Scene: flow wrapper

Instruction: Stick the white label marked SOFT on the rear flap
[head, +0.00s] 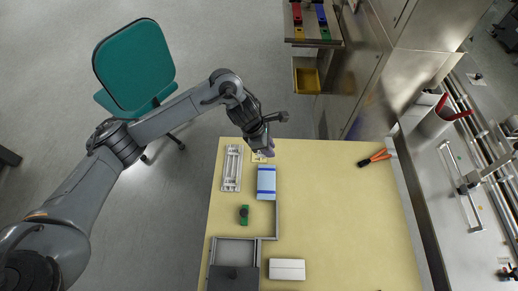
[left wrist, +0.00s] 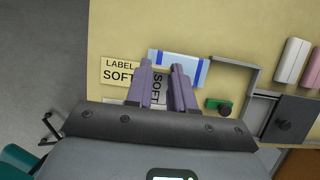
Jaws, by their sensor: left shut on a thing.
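My left gripper (left wrist: 161,66) is at the table's far left corner, near one end of a pale blue block with darker blue bands (left wrist: 190,62); the gripper also shows in the head view (head: 268,151). Its purple fingers are closed on a label marked SOFT (left wrist: 158,88), which looks grey in shade and is turned on its side. The fingers partly cover the label. A cream card printed LABEL SOFT (left wrist: 119,72) lies flat just left of the fingers. I cannot tell which part is the rear flap. My right gripper is not in view.
A grey rack (head: 232,168) lies left of the blue block (head: 266,190). A green block with a black knob (head: 244,215), an open grey box (head: 235,245) and a white block (head: 287,269) are nearer. An orange-handled tool (head: 376,158) lies right. The table's right half is mostly clear.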

